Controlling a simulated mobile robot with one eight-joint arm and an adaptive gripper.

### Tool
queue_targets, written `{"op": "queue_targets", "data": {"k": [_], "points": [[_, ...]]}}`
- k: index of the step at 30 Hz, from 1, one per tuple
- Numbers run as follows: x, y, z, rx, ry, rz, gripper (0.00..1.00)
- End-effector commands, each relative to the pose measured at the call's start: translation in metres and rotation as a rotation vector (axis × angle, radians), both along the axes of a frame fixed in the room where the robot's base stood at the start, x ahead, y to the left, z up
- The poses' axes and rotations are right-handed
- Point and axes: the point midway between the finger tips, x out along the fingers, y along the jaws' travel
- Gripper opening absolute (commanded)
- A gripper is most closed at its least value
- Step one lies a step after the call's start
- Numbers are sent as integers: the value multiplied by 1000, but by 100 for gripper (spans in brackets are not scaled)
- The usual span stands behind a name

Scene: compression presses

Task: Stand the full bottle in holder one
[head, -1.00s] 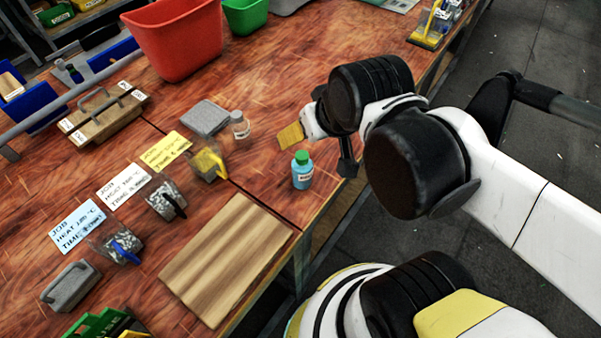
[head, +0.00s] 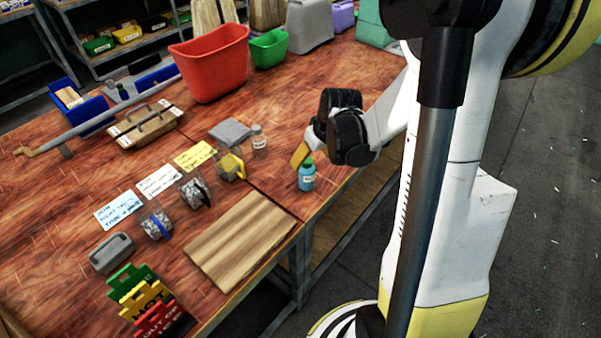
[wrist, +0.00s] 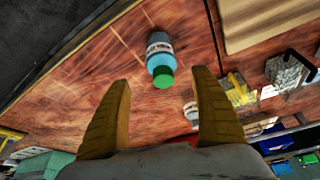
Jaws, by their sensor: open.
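A blue bottle with a green cap and white label (head: 307,174) stands upright on the table near its right edge. In the wrist view the bottle (wrist: 158,48) lies ahead of and between my fingertips. My gripper (wrist: 161,82) is open with nothing between its yellow fingers. In the head view my gripper (head: 300,155) is right beside the bottle's cap; I cannot tell whether it touches. A clear bottle with a white cap (head: 259,138) stands farther back. A wooden carrier with a handle and white end labels (head: 145,128) lies at the back left; no holder number is readable.
A wooden board (head: 240,240) lies in front of the bottle. A yellow-handled clear container (head: 230,166), a grey pad (head: 230,131), note cards (head: 158,180) and other small containers are to the left. A red bin (head: 211,65) and a green bin (head: 269,52) stand behind.

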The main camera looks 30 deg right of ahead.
Motion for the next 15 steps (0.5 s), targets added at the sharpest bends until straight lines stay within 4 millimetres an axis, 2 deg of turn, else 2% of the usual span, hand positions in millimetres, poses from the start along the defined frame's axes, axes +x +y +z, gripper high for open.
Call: {"op": "queue_targets", "data": {"k": [1,10,15], "points": [[4,0,-10,0,0,1,74],[14,3,-30,0,0,1,74],[28,5,-55,0,-1,0,74]]}}
